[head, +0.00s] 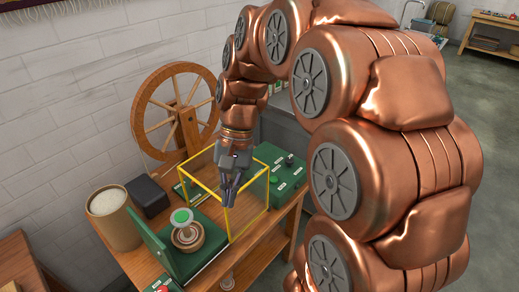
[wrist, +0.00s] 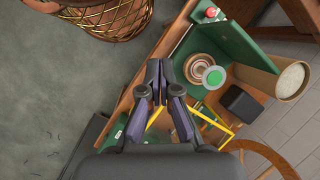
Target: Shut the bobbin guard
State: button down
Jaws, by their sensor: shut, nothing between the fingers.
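The bobbin guard (head: 268,196) is a clear box with yellow edges, standing on the table's machine base. It is to the right of the bobbin (head: 187,235), which has a green top and sits uncovered on a round wooden holder. In the wrist view the bobbin (wrist: 213,77) is right of my fingertips, and part of the guard's yellow frame (wrist: 222,128) shows below it.
A green upright panel (head: 150,243) stands left of the bobbin. A spinning wheel (head: 140,112) stands behind the guard, with a dark box (head: 148,196) and a tan canister (head: 112,222) at the left. A green control box (head: 290,172) lies to the right. A woven basket (wrist: 105,15) is on the floor.

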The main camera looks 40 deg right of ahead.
jog(key=w+d+r+m+t+y+p, duration=0.1)
jog(key=w+d+r+m+t+y, duration=0.15)
jog(key=w+d+m, duration=0.7)
jog(key=w+d+f+m+t+y+p, duration=0.15)
jog(key=d+m, duration=0.25)
jog(key=d, duration=1.6)
jog(key=shift+y, duration=0.4)
jog(key=shift+w+a+r+b+x, duration=0.25)
jog(key=shift+b+x, duration=0.5)
jog(key=shift+x, duration=1.55)
jog(key=shift+w+a+r+b+x, duration=0.3)
jog(key=shift+b+x, duration=0.45)
jog(key=shift+x, duration=1.5)
jog(key=shift+w+a+r+b+x, duration=0.1)
jog(key=shift+a+r+b+x, duration=0.45)
jog(key=shift+x, duration=1.75)
jog(key=shift+d+f, duration=0.2)
jog(key=shift+d, duration=0.1)
